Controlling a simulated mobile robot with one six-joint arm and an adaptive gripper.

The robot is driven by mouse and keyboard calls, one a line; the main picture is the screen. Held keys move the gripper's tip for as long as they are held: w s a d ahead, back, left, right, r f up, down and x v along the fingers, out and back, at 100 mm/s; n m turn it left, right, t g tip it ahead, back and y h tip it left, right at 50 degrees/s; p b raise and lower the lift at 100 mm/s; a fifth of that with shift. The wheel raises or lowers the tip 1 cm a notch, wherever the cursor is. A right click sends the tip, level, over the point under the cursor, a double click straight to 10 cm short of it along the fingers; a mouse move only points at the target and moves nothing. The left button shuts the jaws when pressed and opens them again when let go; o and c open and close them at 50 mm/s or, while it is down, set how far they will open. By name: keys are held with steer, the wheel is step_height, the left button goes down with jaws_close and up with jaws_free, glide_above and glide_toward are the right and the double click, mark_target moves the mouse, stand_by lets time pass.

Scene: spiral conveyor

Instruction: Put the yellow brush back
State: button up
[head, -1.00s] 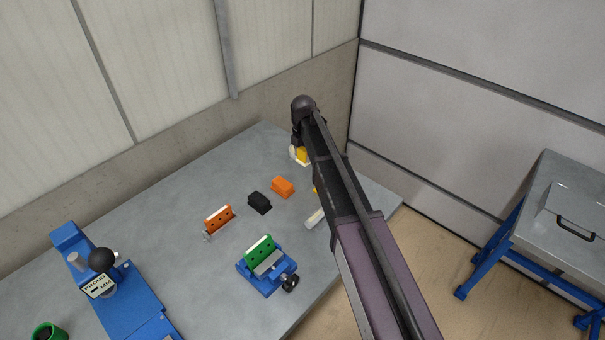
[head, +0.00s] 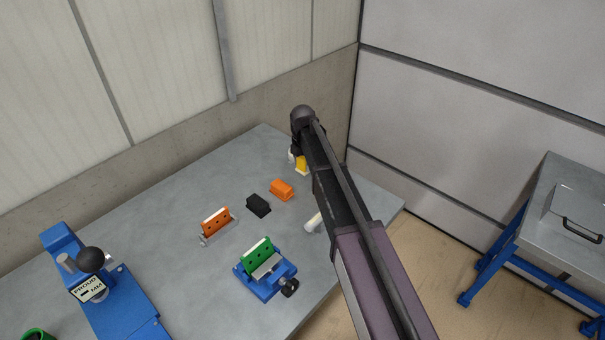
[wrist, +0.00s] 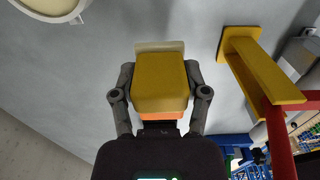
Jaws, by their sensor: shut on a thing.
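The yellow brush (wrist: 160,82) is between the two fingers of my gripper (wrist: 158,72) in the wrist view, with a pale cream strip along its far edge. My gripper is shut on it. In the head view a small yellow patch of the brush (head: 302,165) shows below the arm's end, over the far part of the grey table (head: 170,215). The arm hides most of my gripper there. I cannot tell whether the brush touches the table.
An orange block (head: 282,189) and a black block (head: 259,205) lie nearby. An orange brush-like piece (head: 216,222), a green one on a blue vise (head: 264,280) and a blue device (head: 105,295) stand nearer. A yellow bracket (wrist: 258,70) is right of my gripper.

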mark_target(303, 170)
steer(key=shift+f+b, duration=1.15)
steer(key=shift+f, duration=0.35)
steer(key=shift+f, duration=0.2)
steer(key=o, duration=1)
steer(key=shift+r, duration=0.15)
step_height(303, 170, up, 3)
steer(key=shift+f+p, duration=0.2)
steer(key=shift+p, duration=1.05)
steer(key=shift+d+r+p, duration=0.15)
steer(key=shift+r+p, duration=1.05)
steer(key=shift+d+r+p, duration=0.1)
steer(key=shift+r+p, duration=1.05)
